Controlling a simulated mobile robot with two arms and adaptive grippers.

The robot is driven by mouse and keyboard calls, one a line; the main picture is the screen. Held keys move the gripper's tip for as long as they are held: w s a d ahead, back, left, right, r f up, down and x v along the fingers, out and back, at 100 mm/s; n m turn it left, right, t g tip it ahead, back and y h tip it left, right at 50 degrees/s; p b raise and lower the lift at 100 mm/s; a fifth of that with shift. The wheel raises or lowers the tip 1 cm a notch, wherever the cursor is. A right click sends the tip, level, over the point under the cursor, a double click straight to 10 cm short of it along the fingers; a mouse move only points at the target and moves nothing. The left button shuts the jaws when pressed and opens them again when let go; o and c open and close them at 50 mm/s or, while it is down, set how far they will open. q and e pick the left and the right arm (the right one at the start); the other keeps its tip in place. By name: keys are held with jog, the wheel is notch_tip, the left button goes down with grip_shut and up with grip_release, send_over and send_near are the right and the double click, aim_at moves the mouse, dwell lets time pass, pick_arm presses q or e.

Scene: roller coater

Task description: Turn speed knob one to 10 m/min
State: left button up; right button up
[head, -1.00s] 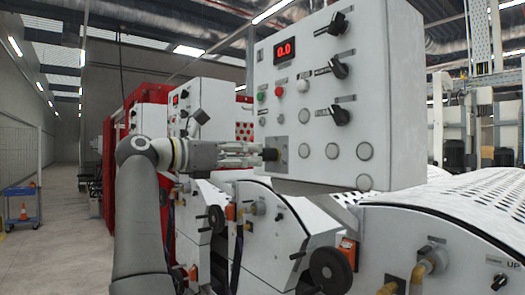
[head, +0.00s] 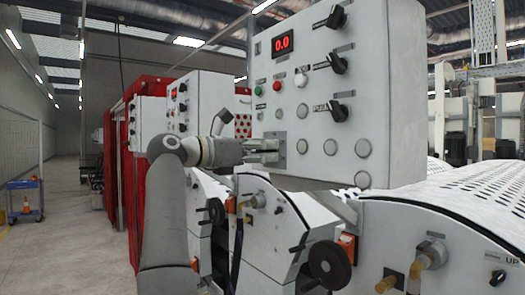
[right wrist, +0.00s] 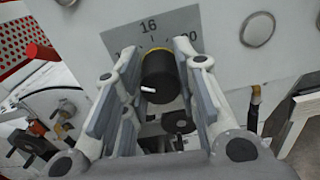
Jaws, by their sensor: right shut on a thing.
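The speed knob is a black round knob (right wrist: 160,78) with a yellow ring at its base and a white mark on its face. It sits on a grey dial plate (right wrist: 150,25), where "16" and a partly hidden "20" show. My right gripper (head: 274,150) is at the lower left of the white control panel (head: 305,120), with its fingers (right wrist: 158,90) on both sides of the knob, shut on it. In the head view the gripper hides the knob, and part of the dial plate (head: 273,136) shows. The red display (head: 283,42) reads 0.0. My left gripper is not in view.
Black selector knobs (head: 338,111) and several grey round buttons (head: 363,148) are on the same panel. Below are a black handwheel (head: 329,264) and perforated white covers (head: 470,205).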

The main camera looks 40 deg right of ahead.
jog(key=shift+c, duration=0.5)
jog(key=shift+r+n+p, duration=0.15)
jog(key=shift+n+p, duration=0.15)
jog(key=shift+n, duration=0.5)
jog(key=shift+n+p, duration=0.55)
jog(key=shift+n, duration=1.55)
jog(key=o, duration=1)
jog(key=shift+s+r, duration=0.1)
jog(key=shift+o, duration=0.2)
jog(key=shift+w+a+f, duration=0.15)
jog(key=shift+w+f, duration=0.1)
jog(key=shift+w, duration=0.05)
jog(key=w+a, duration=0.1)
jog(key=a, duration=1.1)
